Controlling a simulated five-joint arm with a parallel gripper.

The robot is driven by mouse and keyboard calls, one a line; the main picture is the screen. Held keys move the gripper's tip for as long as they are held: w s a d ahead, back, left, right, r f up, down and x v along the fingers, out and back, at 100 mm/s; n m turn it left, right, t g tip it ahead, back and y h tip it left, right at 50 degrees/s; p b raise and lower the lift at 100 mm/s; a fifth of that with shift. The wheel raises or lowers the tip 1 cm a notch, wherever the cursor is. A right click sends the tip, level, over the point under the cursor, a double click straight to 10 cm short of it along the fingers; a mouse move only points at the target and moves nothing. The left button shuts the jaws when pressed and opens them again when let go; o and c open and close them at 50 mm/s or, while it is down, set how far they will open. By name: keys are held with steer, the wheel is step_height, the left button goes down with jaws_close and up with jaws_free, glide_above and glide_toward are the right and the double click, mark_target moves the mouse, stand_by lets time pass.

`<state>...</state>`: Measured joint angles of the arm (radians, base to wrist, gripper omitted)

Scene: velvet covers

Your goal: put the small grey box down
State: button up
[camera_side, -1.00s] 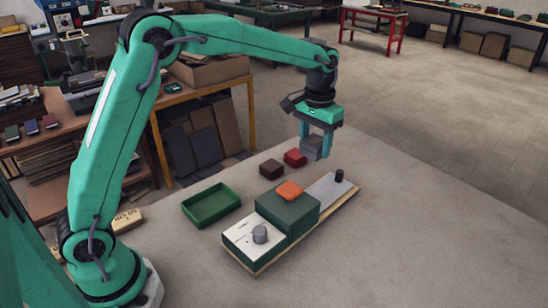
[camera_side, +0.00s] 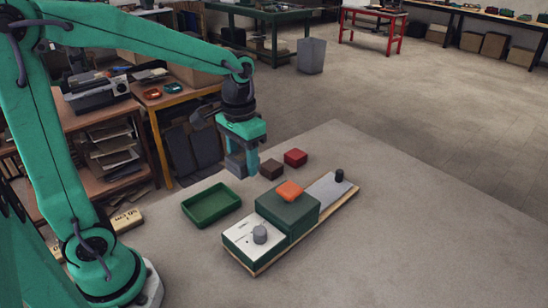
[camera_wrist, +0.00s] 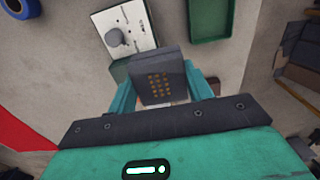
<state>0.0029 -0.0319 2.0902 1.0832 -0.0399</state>
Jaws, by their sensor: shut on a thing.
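My gripper (camera_side: 243,161) is shut on the small grey box (camera_side: 235,165). It holds the box up in the air, to the left of the brown box in the side view and above the far end of the green tray (camera_side: 211,222). In the wrist view the grey box (camera_wrist: 156,68) sits between the two teal fingers, with a grid of yellowish dots on its face. The finger tips are partly hidden behind the box. The tray is empty.
A brown box (camera_side: 271,169) and a red box (camera_side: 295,158) lie on the grey surface. A long board carries a white panel with a knob (camera_side: 260,234), a green block (camera_side: 290,211) topped by an orange block (camera_side: 290,190), and a black peg (camera_side: 339,176). The surface at right is clear.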

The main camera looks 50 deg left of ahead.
steer(key=s+f, duration=0.5)
steer(key=f, duration=0.2)
steer(key=shift+a+f, duration=0.25)
steer(key=shift+a, duration=0.15)
steer(key=shift+s, duration=0.1)
glide_above(212, 207)
step_height(212, 207, down, 7)
stand_by(0.5)
steer(key=shift+f, duration=0.1)
steer(key=shift+f, duration=1.9)
steer(key=shift+f, duration=0.15)
